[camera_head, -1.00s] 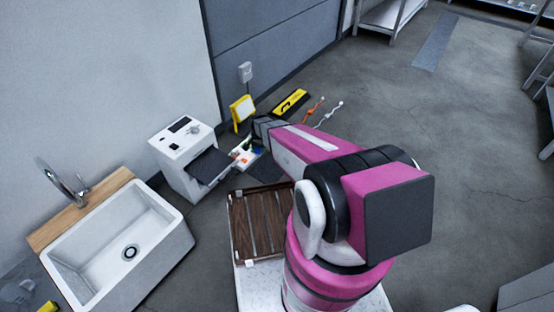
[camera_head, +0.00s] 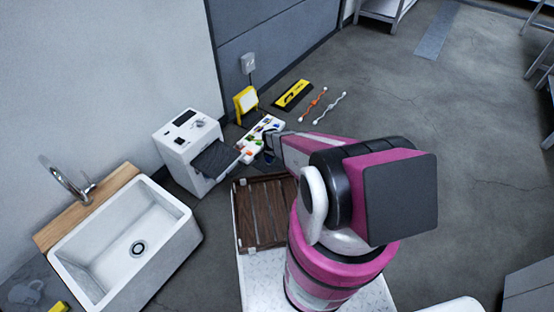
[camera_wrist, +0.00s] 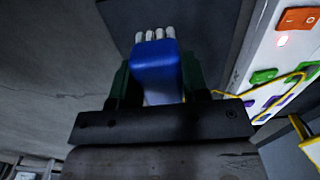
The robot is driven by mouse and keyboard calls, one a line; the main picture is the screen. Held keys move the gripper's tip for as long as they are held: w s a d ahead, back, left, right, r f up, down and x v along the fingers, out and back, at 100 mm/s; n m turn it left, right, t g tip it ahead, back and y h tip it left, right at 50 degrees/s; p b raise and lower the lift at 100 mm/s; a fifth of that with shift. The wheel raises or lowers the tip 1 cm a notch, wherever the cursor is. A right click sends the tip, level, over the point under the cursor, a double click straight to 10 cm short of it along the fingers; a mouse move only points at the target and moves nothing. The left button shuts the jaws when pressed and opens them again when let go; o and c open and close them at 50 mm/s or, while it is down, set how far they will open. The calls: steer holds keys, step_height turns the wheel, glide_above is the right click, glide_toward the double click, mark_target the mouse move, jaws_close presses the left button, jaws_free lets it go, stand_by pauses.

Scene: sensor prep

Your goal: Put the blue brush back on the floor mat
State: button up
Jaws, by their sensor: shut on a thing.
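The blue brush (camera_wrist: 155,68) is between the green fingers of my gripper (camera_wrist: 155,85) in the wrist view, with its pale bristle tufts pointing away from the wrist. A flat dark grey panel, seemingly the floor mat (camera_wrist: 208,40), lies behind and beyond the bristles. I cannot tell whether the bristles touch it. In the head view my gripper (camera_head: 268,145) reaches down beside the white power strip, and my arm hides much of the mat and the brush.
The white power strip (camera_head: 258,135) with coloured plugs is close beside my gripper. A wooden slatted tray (camera_head: 262,215) is nearer me. Open floor lies to the right.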

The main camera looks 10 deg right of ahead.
glide_above(276, 163)
step_height(276, 163, down, 4)
steer(key=shift+r, duration=0.25)
steer(key=shift+d+f, duration=0.1)
steer(key=shift+f, duration=1.9)
steer(key=shift+f, duration=0.15)
steer(key=o, duration=1)
steer(key=shift+c, duration=0.2)
steer(key=s+r+n, duration=0.2)
steer(key=s+r, duration=0.2)
steer(key=r, duration=0.9)
steer(key=s+r+n, duration=0.1)
steer(key=s+r, duration=0.3)
steer(key=r, duration=0.8)
steer(key=s+r+n, duration=0.2)
steer(key=s+r, duration=0.2)
steer(key=r, duration=0.9)
steer(key=s+r+n, duration=0.4)
steer(key=s+r, duration=0.8)
steer(key=r, duration=0.3)
steer(key=shift+a+r, duration=0.15)
steer(key=shift+a, duration=0.1)
